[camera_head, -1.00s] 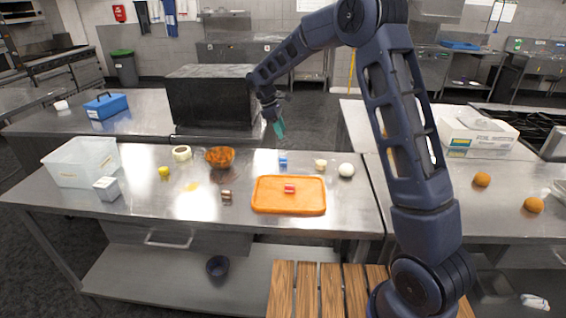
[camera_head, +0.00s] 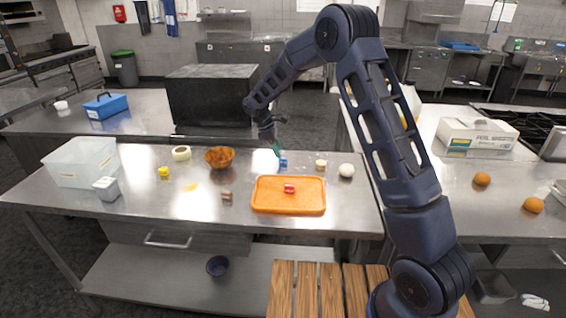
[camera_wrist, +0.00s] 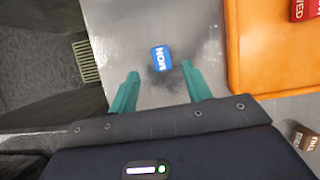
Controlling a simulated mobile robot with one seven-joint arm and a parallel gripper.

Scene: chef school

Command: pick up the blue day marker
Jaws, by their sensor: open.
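The blue day marker (camera_head: 283,161) is a small blue block on the steel table, behind the orange tray. In the wrist view the blue day marker (camera_wrist: 160,59) shows white lettering that reads "MON". My gripper (camera_head: 277,149) is just above and a little left of it in the head view. In the wrist view my gripper (camera_wrist: 162,82) has its two green fingers apart, with the marker beyond the tips and roughly between them. Nothing is held.
An orange tray (camera_head: 262,203) with a red marker (camera_head: 289,188) on it lies in front. A brown marker (camera_head: 227,195) lies left of the tray. An orange bowl (camera_head: 220,158) and a white ball (camera_head: 346,170) flank the blue marker at some distance. The table's far edge is close behind it.

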